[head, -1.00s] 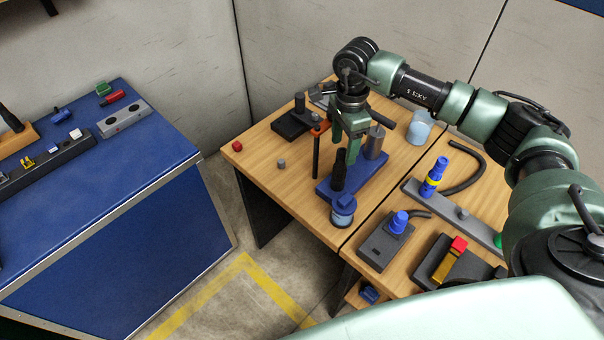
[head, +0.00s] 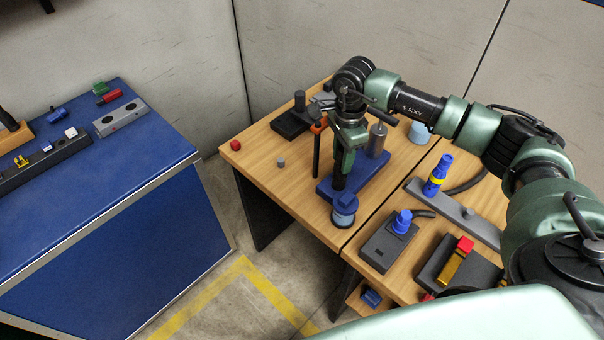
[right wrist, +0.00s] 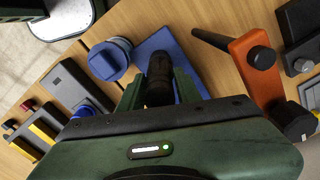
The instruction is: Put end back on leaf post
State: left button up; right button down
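A blue plate (head: 366,180) lies on the wooden table in the head view. A black upright piece (head: 339,183) stands at its near-left part. A grey metal cylinder (head: 378,139) stands further back on it. My right gripper (head: 345,168) points down over the black piece. In the right wrist view, the black piece (right wrist: 160,75) lies between the two green fingers (right wrist: 160,90). I cannot tell whether they press on it. Which piece is the end and which the leaf post is not clear. My left gripper is out of view.
An orange-topped stand (head: 317,128) is close left of the gripper. A round part with a blue top (head: 345,208) sits at the plate's near end. A grey box with a blue knob (head: 391,241) is to the right. A blue bench (head: 140,150) stands left across clear floor.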

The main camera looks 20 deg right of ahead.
jog(key=shift+r, duration=0.2)
jog(key=shift+r+p, duration=2.15)
jog(key=shift+r, duration=1.75)
jog(key=shift+f, duration=0.1)
